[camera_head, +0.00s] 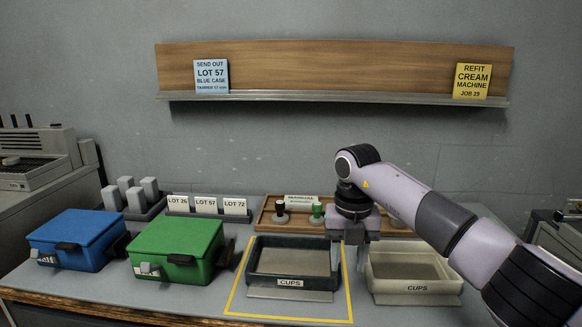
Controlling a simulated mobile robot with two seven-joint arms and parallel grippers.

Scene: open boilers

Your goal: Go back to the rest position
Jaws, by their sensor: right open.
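My right gripper (349,256) hangs down at the centre right, its arm reaching in from the right edge. Its fingers are apart with nothing between them. They show in front of the gap between a dark tray (262,290) labelled CUPS and a cream tray (418,287) labelled CUPS. Whether a finger touches a tray rim cannot be told. My left gripper is not in view.
A yellow outline frames the dark tray. A green case (180,240) and a blue case (75,233), both closed, stand left. Behind are lot cards (206,205), grey blocks (138,192) and a wooden rack (270,226). A wall shelf (330,70) holds two signs. Machines stand at both sides.

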